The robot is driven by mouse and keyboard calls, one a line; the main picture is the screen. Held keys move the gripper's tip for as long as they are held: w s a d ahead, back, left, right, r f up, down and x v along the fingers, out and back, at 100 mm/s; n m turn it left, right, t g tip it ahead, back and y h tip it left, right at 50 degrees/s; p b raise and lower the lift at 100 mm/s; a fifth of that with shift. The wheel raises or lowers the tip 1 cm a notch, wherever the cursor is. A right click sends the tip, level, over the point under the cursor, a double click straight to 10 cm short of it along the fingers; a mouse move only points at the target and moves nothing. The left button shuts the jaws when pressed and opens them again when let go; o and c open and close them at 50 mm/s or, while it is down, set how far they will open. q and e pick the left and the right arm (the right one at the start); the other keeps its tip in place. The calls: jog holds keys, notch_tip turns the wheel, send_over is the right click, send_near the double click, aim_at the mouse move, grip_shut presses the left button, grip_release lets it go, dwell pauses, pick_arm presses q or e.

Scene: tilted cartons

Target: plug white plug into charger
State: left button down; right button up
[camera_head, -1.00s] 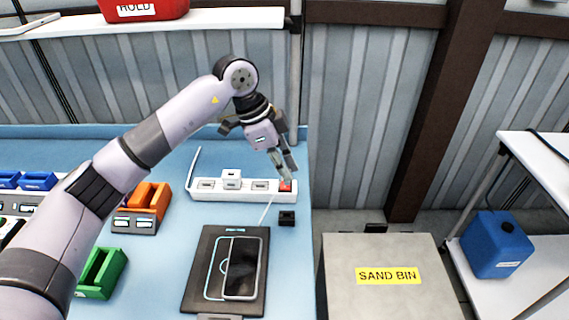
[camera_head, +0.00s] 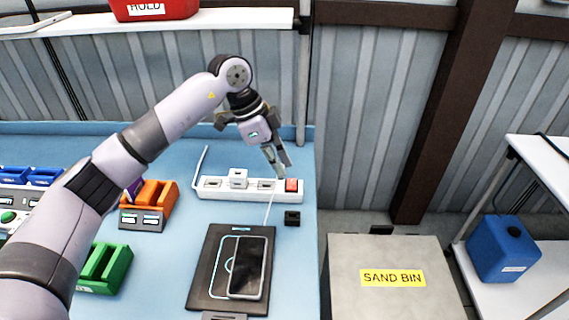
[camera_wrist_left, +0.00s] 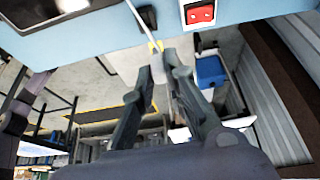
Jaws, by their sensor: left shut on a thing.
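My left gripper (camera_head: 279,168) points down just above the white power strip (camera_head: 208,193), near its right end and left of the red switch (camera_head: 292,185). It is shut on the end of a thin white cable (camera_head: 268,210). In the left wrist view the cable runs to a small pale and yellowish piece (camera_wrist_left: 156,47) between the fingertips, probably the white plug; the fingers mostly hide it. A white block (camera_head: 238,178) sits on the strip. A small black block (camera_head: 292,218), possibly the charger, lies in front of the strip's right end. My right gripper is not in view.
A phone (camera_head: 249,268) lies on a black pad (camera_head: 205,270). Orange (camera_head: 156,194) and green (camera_head: 115,262) holders stand to the left. The blue table (camera_head: 308,255) ends on the right, beside the sand bin (camera_head: 380,248).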

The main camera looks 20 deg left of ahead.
pick_arm(q)
jog(key=w+a+p, duration=0.1)
jog(key=w+a, duration=0.1)
jog(key=a, duration=0.4)
jog(key=w+a+p, duration=0.2)
jog(key=a, duration=0.5)
jog(key=shift+w, duration=0.35)
dwell(0.9)
jog(key=shift+a, duration=0.1)
jog(key=shift+p, duration=0.45)
jog(key=shift+f, duration=0.15)
jog(key=shift+f+b, duration=0.7)
jog(key=shift+f, duration=1.65)
